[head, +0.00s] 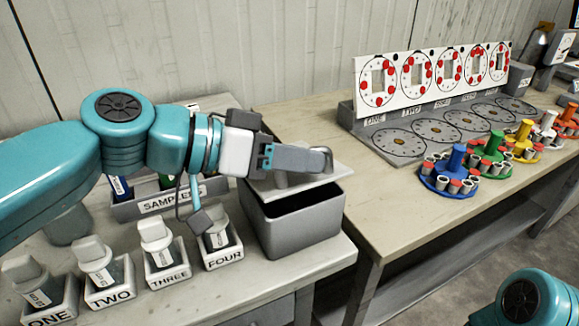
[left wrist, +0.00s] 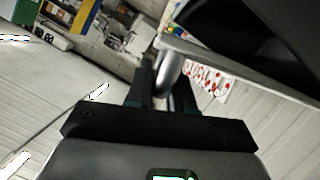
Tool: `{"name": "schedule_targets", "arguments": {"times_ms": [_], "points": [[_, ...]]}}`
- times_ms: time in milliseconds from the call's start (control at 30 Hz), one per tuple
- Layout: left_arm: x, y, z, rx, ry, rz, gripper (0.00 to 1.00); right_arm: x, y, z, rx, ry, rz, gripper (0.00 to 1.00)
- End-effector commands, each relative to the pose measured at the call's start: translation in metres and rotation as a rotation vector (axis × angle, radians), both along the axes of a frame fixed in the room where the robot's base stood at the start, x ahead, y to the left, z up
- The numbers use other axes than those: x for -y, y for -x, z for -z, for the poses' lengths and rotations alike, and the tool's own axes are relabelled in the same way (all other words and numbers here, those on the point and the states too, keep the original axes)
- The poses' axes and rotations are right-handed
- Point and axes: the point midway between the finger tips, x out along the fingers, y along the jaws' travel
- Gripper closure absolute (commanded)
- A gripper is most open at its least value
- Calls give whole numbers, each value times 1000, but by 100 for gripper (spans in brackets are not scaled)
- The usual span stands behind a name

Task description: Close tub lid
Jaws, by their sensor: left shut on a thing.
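The grey tub (head: 300,232) stands on the near bench at its right end, and its dark inside shows at the front. The flat grey lid (head: 335,172) is over the back part of the tub, slightly tilted; I cannot tell whether it touches the rim. My left gripper (head: 318,160) reaches in from the left and is shut on the lid's handle. In the left wrist view the handle (left wrist: 165,72) is between the two fingers, and the lid (left wrist: 225,62) extends to the right. My right gripper is out of view.
Holders labelled ONE to FOUR (head: 165,262) stand left of the tub, and a SAMPLES tray (head: 170,203) is behind them. The right bench (head: 300,118) carries a dial panel (head: 430,75) and several coloured carousels (head: 450,172). A gap separates the benches at the front.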

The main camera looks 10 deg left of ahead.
Motion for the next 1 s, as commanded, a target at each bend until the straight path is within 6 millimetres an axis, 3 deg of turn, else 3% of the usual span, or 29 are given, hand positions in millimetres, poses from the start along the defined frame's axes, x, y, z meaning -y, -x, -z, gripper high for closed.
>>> {"name": "schedule_targets", "arguments": {"times_ms": [33,333,967,1000], "points": [[3,4,12,27,-15,6,100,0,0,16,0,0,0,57],[7,10,27,143,-96,4,100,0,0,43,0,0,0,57],[8,11,31,181,-126,5,100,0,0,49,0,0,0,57],[8,11,32,180,-125,4,75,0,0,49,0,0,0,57]]}}
